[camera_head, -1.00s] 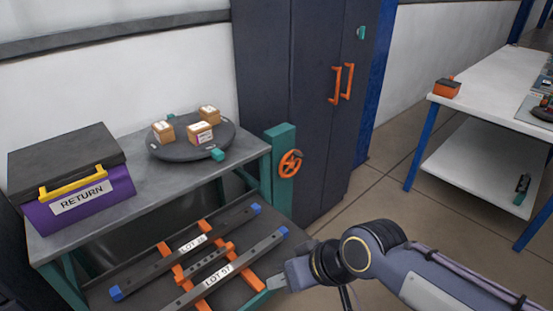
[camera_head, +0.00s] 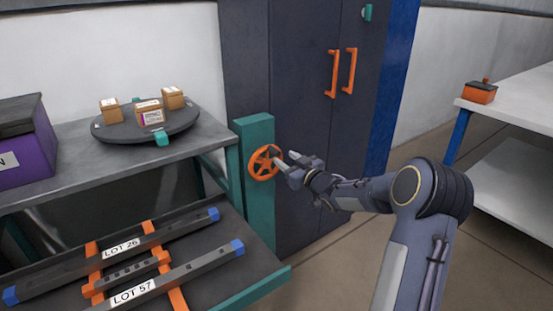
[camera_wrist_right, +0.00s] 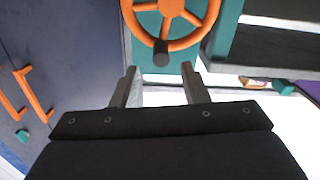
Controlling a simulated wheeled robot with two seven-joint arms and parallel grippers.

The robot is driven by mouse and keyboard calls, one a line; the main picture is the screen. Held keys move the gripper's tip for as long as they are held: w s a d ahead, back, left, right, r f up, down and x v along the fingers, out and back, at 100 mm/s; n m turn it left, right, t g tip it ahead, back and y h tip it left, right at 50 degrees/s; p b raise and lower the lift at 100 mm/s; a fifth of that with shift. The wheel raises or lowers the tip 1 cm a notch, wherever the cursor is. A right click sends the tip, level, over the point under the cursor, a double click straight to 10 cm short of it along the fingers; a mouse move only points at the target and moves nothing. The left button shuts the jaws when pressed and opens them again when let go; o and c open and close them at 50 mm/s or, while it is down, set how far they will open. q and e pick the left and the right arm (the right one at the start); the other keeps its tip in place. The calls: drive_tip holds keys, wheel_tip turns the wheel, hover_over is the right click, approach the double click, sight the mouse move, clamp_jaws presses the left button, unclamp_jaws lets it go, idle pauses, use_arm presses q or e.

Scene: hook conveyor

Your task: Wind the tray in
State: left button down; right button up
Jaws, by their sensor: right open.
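The tray (camera_head: 190,262) is a dark flat shelf with a teal front edge, sticking out below the grey bench. It carries two dark bars with blue ends, labelled LOT 26 (camera_head: 122,249) and LOT 57 (camera_head: 134,292), on orange supports. An orange handwheel (camera_head: 264,162) is on a teal post right of the bench; it also shows in the right wrist view (camera_wrist_right: 172,43), with a dark knob (camera_wrist_right: 161,53) at its lower rim. My right gripper (camera_head: 284,164) is open and empty, just right of the wheel. The knob lies ahead of the gap between its fingers (camera_wrist_right: 160,80). My left gripper is not in view.
A round dark turntable (camera_head: 185,124) with small boxes stands on the bench beside a purple bin (camera_head: 25,155). A dark cabinet with orange handles (camera_head: 332,75) stands behind the wheel. A white table (camera_head: 515,110) is at the right.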

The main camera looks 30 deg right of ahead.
sight(278, 154)
drive_tip(key=w, duration=0.6)
drive_tip(key=shift+w+a, duration=0.1)
drive_tip(key=shift+a, duration=0.2)
drive_tip(key=shift+c, duration=0.3)
clamp_jaws()
